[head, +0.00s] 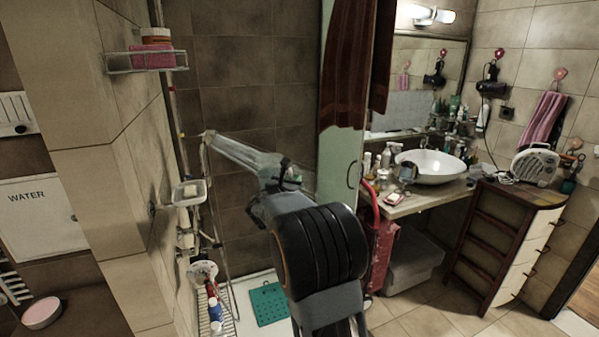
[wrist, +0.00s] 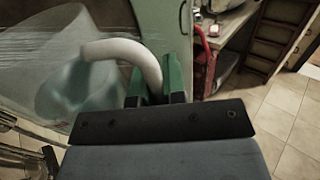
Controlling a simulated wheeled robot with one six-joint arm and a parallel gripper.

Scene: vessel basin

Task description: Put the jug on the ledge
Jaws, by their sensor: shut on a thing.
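In the wrist view the jug (wrist: 80,85) is a translucent body with a thick white curved handle (wrist: 120,48). It fills the left side. The green fingers of my gripper (wrist: 158,85) are closed on the lower end of the handle. In the head view my gripper (head: 287,178) is partly hidden behind my wrist, and a pale translucent shape beyond it, seemingly the jug (head: 240,153), is tilted in the air. The counter ledge (head: 415,199) around the white vessel basin (head: 431,166) is to the right. No surface is clearly marked as the ledge.
A green-edged partition (head: 340,180) stands between my gripper and the counter. Bottles (head: 388,155) and a dark cup (head: 408,172) crowd the counter. A red folding item (head: 381,250) stands below. A fan heater (head: 535,166) sits on the wooden cabinet. Floor tiles at right are clear.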

